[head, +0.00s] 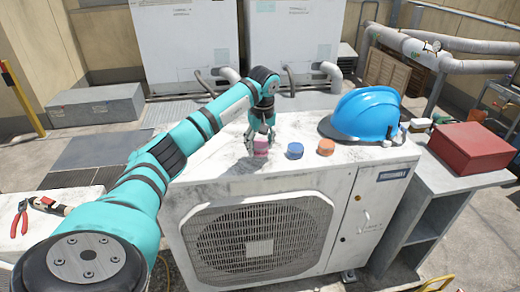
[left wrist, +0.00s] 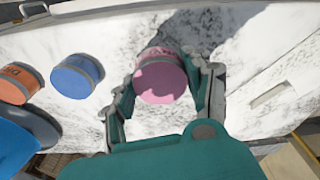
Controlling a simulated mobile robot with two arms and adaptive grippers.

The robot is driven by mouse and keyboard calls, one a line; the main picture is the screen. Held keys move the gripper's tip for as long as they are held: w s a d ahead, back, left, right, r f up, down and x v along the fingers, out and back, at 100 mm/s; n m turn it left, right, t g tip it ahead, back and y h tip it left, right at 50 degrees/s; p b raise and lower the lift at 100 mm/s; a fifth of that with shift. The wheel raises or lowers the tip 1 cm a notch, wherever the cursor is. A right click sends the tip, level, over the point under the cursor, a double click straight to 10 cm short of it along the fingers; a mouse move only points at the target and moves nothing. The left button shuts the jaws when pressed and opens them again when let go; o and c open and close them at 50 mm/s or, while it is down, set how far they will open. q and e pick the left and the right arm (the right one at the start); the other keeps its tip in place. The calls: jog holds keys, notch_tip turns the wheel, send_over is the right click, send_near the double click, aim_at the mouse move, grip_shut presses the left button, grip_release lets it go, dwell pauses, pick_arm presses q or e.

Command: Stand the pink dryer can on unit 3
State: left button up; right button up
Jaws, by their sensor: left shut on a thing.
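The pink dryer can (head: 261,146) is at the top of the near white condenser unit (head: 345,180), left of a blue can. My left gripper (head: 259,137) reaches down over it from above and is shut on it. In the left wrist view the pink can (left wrist: 160,80) sits upright between the two fingers. I cannot tell whether its base touches the unit's top. The unit's dark label is too small to read. My right gripper is not in view.
A blue can (head: 295,151), an orange can (head: 326,147) and a blue hard hat (head: 364,116) stand on the same unit. A red box (head: 470,147) is on the grey stand at right. Red-handled pliers (head: 20,218) lie at left. Two white units stand behind.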

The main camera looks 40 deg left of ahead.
aim_at(260, 153)
pick_arm(q)
notch_tip(260, 153, down, 2)
jog(key=shift+s+f+p, duration=0.1)
jog(key=shift+f+p, duration=0.1)
jog(key=shift+p, duration=0.35)
jog(key=shift+f, duration=0.4)
jog(key=o, duration=1.2)
jog(key=r+b, duration=0.1)
jog(key=r, duration=0.3)
jog(key=d+r+b, duration=0.1)
jog(key=r, duration=0.3)
jog(key=r+b, duration=0.1)
jog(key=r, duration=0.3)
jog(key=shift+s+d, duration=0.15)
jog(key=shift+s, duration=0.2)
